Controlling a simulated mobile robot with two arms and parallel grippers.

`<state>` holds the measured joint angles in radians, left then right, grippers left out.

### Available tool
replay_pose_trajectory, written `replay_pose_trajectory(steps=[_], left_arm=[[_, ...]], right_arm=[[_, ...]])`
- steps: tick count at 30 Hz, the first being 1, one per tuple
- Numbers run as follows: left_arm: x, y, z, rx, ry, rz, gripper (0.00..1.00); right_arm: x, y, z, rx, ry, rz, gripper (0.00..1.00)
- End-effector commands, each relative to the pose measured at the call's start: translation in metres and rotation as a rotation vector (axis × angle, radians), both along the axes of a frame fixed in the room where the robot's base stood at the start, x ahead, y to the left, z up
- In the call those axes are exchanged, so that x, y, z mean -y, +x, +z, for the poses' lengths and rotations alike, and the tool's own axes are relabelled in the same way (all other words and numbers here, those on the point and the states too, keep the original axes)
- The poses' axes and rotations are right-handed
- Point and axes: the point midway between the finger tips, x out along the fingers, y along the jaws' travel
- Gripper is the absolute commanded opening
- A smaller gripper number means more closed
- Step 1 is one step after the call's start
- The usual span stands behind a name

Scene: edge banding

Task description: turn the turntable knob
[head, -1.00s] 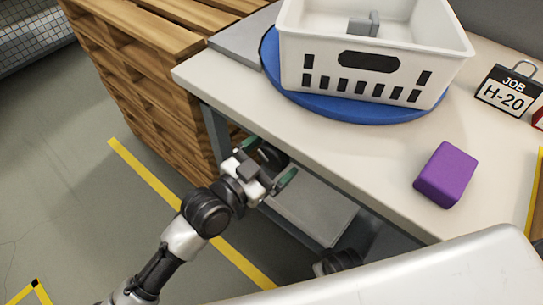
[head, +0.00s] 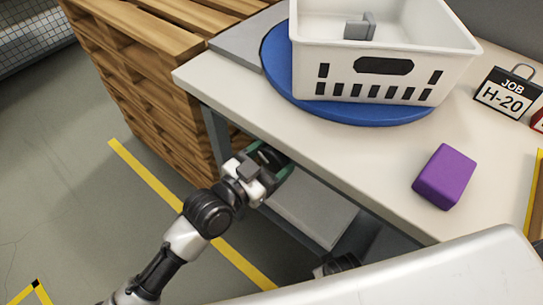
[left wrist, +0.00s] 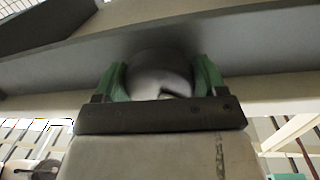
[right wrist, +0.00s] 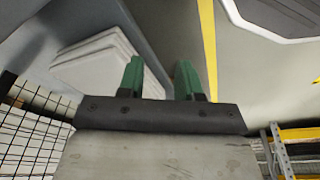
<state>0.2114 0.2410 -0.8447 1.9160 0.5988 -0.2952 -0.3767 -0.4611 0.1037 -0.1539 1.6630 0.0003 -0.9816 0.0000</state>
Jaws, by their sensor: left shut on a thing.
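The turntable is a blue disc (head: 275,72) on the table, with a white basket (head: 385,60) standing on it. The dark round knob (head: 267,157) sits under the table's front edge. My left gripper (head: 270,166) is shut on it. In the left wrist view the knob (left wrist: 160,75) is between the two green fingers, with its face blurred and partly shaded. My right gripper (right wrist: 160,80) shows in the right wrist view with its fingers apart and nothing between them.
A purple block (head: 445,177) and a job sign reading H-20 (head: 507,92) are on the table (head: 350,150) at right. A grey block (head: 360,26) lies in the basket. Wooden pallets (head: 140,80) are stacked at left. A grey shelf (head: 310,212) is below the tabletop.

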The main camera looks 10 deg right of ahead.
Motion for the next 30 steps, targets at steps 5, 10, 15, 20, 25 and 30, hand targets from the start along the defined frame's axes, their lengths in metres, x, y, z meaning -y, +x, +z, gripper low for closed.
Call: replay_pose_trajectory(steps=[5, 10, 15, 20, 25, 30], left_arm=[[0.001, -0.001, 0.002, -0.096, -0.072, -0.001, 0.47], [0.001, -0.001, 0.002, -0.202, -0.156, -0.002, 0.47], [0.001, -0.002, 0.001, -0.302, -0.233, -0.002, 0.47], [0.002, -0.002, 0.001, -0.378, -0.295, -0.002, 0.47], [0.002, -0.002, 0.001, -0.432, -0.337, -0.002, 0.47], [0.002, -0.002, 0.0, -0.46, -0.36, -0.002, 0.47]], right_arm=[[0.001, -0.01, -0.018, -0.016, -0.002, 0.003, 0.35], [0.002, -0.02, -0.036, -0.024, -0.003, 0.005, 0.35], [0.004, -0.03, -0.05, -0.033, -0.003, 0.007, 0.35], [0.005, -0.037, -0.058, -0.037, -0.003, 0.009, 0.35], [0.005, -0.042, -0.064, -0.041, -0.004, 0.01, 0.35], [0.006, -0.045, -0.067, -0.043, -0.004, 0.01, 0.35]])
